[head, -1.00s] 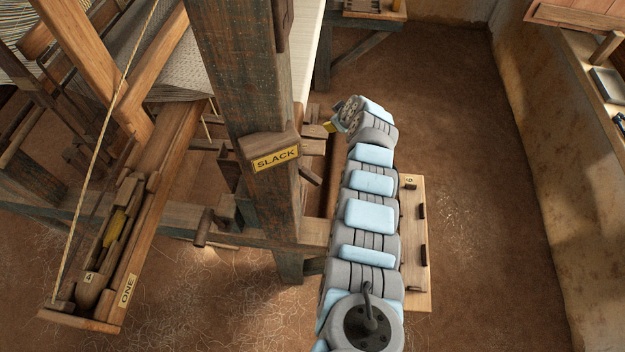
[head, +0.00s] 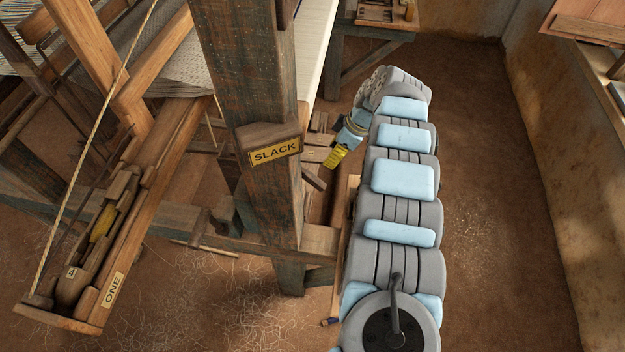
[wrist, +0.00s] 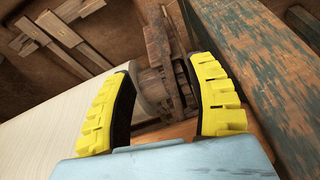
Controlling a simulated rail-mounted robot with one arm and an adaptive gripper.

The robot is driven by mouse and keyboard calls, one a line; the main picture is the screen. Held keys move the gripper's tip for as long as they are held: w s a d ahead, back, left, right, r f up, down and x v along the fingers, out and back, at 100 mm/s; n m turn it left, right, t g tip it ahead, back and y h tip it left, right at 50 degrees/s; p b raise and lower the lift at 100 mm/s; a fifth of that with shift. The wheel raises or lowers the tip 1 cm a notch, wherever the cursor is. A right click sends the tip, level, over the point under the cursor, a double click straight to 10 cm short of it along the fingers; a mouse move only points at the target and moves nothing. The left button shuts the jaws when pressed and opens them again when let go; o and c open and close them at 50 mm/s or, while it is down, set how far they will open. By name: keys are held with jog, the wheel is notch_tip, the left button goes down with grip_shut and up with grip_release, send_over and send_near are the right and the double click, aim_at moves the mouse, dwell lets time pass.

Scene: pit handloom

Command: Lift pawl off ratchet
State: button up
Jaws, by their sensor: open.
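My gripper (head: 336,158) is beside the right side of the loom post, with its yellow fingers pointing down and left. In the wrist view the gripper (wrist: 155,105) is open, with nothing between its pads. A dark wooden upright piece, which looks like the pawl (wrist: 160,45), stands beyond the fingertips. Below it is a dark, blocky round part that looks like the ratchet (wrist: 150,85), at the end of the pale cloth roll (wrist: 60,125). The right finger overlaps part of this assembly, so contact cannot be told. In the head view the post and gripper largely hide the ratchet.
The loom post (head: 250,90) with a SLACK sign (head: 275,152) stands close to the left of my gripper. A dark wooden peg (head: 314,179) juts out below the sign. The floor on the right is clear.

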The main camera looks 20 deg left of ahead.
aim_at(314, 177)
jog(key=b+x, duration=0.5)
jog(key=x, duration=1)
jog(key=shift+c, duration=0.2)
grip_shut()
